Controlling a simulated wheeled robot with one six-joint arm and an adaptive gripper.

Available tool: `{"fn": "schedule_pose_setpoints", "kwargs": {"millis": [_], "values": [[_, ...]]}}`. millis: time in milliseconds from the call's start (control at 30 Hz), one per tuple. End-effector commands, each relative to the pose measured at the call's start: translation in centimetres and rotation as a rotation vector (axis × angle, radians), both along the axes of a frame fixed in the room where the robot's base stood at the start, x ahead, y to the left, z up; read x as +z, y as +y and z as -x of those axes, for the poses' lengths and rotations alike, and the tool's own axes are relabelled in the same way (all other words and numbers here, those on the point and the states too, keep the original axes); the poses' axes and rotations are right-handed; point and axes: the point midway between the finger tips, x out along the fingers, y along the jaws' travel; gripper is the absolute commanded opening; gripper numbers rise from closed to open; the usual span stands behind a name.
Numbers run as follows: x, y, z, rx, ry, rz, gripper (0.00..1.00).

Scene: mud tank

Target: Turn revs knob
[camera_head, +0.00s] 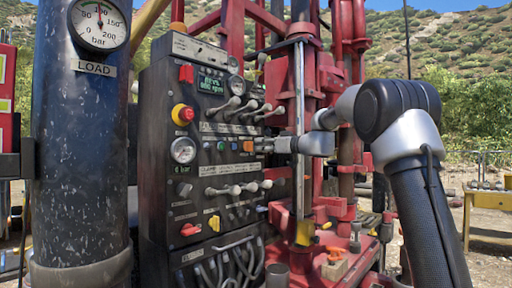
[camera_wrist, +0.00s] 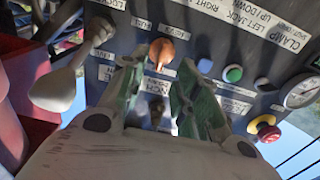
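A black control panel (camera_head: 210,150) stands in the middle of the head view. My gripper (camera_head: 264,146) reaches its right side from the right. An orange knob (camera_head: 248,146) is just in front of the fingertips. In the wrist view my gripper (camera_wrist: 156,64) has its two green fingers apart, with the orange knob (camera_wrist: 162,52) at the gap between the tips. I cannot tell whether either finger touches it. A small dark part shows deeper between the fingers.
Levers (camera_head: 250,109) stick out above my gripper and more levers (camera_head: 240,188) below it. A red-and-yellow button (camera_head: 183,114) and a gauge (camera_head: 184,150) are at the left. A vertical steel rod (camera_head: 299,120) stands close to my arm. A pale lever (camera_wrist: 58,88) is left of the fingers.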

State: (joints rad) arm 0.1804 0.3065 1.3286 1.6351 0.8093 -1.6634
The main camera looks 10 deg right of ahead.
Motion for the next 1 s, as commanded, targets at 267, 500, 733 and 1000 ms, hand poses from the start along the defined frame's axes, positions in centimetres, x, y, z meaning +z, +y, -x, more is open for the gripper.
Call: {"fn": "schedule_pose_setpoints", "kwargs": {"millis": [267, 500, 733, 1000], "values": [[-0.1, 2.7, -3.6, 0.002, 0.002, 0.001, 0.31], [-0.1, 3.4, -4.5, 0.002, 0.003, 0.000, 0.31], [-0.1, 3.4, -4.5, 0.001, 0.003, 0.000, 0.20], [0.0, 3.4, -4.5, 0.002, 0.003, 0.000, 0.00]]}}
